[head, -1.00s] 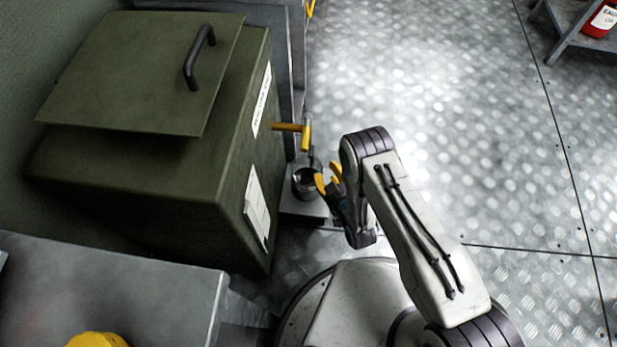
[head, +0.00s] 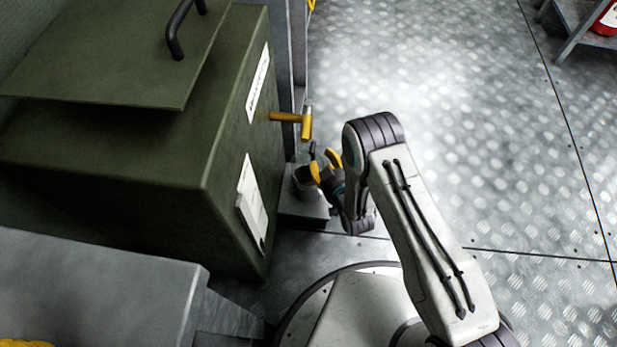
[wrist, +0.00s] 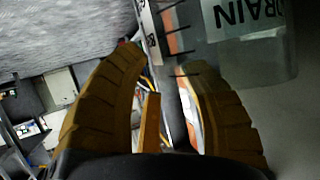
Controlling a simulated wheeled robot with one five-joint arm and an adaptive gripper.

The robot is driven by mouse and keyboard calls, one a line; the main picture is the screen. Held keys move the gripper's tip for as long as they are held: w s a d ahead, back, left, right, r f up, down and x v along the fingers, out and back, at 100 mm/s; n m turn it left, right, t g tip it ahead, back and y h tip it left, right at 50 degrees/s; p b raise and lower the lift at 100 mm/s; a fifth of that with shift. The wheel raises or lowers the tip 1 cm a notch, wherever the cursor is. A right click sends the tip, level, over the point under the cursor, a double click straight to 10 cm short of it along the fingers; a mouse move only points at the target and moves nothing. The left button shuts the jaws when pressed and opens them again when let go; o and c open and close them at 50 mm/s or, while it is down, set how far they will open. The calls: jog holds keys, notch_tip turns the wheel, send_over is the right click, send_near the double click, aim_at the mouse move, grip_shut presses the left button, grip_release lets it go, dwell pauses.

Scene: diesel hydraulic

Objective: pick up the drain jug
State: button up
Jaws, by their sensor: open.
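The drain jug (head: 302,183) is a small grey metal vessel standing on a low grey plinth beside the green tank in the head view. My gripper (head: 324,166) has yellow fingers and is at the jug's right side, overlapping its rim in the picture. I cannot tell whether it touches. At the upper right there, a white label (wrist: 248,14) ending in "RAIN" is on a grey surface. I cannot tell whether that surface is the jug.
The green tank (head: 228,160) stands close on the left, with a yellow-handled valve (head: 290,118) jutting out above the jug. A grey cabinet (head: 95,285) is at the lower left. Open tread-plate floor (head: 450,120) lies to the right.

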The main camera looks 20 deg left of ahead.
jog(key=shift+w+a+f, duration=0.15)
jog(key=shift+w+a, duration=0.15)
jog(key=shift+a, duration=0.05)
jog(key=shift+c, duration=0.2)
grip_shut()
dwell(0.5)
